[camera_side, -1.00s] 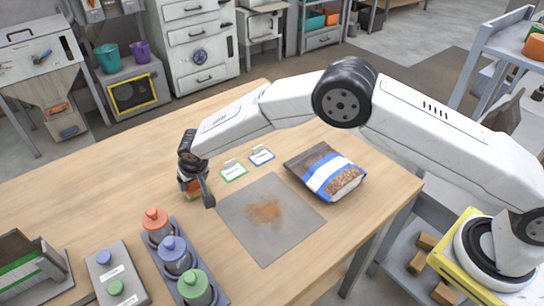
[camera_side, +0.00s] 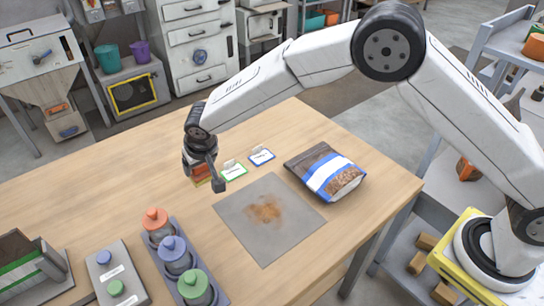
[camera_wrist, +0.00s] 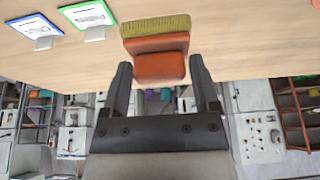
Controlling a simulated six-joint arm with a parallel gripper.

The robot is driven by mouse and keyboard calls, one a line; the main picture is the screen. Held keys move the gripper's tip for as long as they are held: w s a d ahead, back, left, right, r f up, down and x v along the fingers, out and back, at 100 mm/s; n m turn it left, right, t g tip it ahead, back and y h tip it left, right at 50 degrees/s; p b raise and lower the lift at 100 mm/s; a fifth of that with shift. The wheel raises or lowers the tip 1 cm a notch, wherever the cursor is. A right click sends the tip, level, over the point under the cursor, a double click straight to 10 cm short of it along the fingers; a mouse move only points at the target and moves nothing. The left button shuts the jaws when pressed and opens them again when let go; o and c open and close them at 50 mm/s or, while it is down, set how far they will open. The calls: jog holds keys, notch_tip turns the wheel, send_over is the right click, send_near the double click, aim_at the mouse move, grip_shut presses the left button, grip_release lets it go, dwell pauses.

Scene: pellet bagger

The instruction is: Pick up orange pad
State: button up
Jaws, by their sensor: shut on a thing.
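The orange pad (camera_wrist: 160,64) has an orange block body with a yellow-green layer along its far face. In the wrist view it sits between the two fingers of my gripper (camera_wrist: 162,80), which is shut on it. In the side view my gripper (camera_side: 203,178) is above the wooden table, left of the grey mat, and the pad (camera_side: 201,171) is mostly hidden behind the gripper. The pad looks held above the tabletop, though the size of the gap is hard to tell.
A grey mat (camera_side: 283,238) with a brown stain lies right of my gripper, with a pellet bag (camera_side: 326,174) behind it. Green (camera_side: 233,172) and blue (camera_side: 261,157) cards stand nearby. Capped bottles (camera_side: 172,252) stand in front.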

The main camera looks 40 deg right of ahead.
jog(key=s+d+r, duration=0.3)
jog(key=s+r, duration=0.2)
jog(key=s, duration=0.4)
jog(key=shift+s+d+r, duration=0.15)
jog(key=shift+s+d, duration=0.05)
jog(key=shift+d, duration=0.15)
jog(key=o, duration=0.7)
jog(key=c, duration=0.5)
jog(key=shift+c, duration=0.2)
jog(key=shift+s+m, duration=0.1)
jog(key=shift+m, duration=0.2)
jog(key=s+f+m+g+h, duration=0.4)
jog(key=s+m, duration=0.2)
jog(key=m, duration=1.1)
jog(key=shift+s+f, duration=0.15)
jog(key=shift+f, duration=0.25)
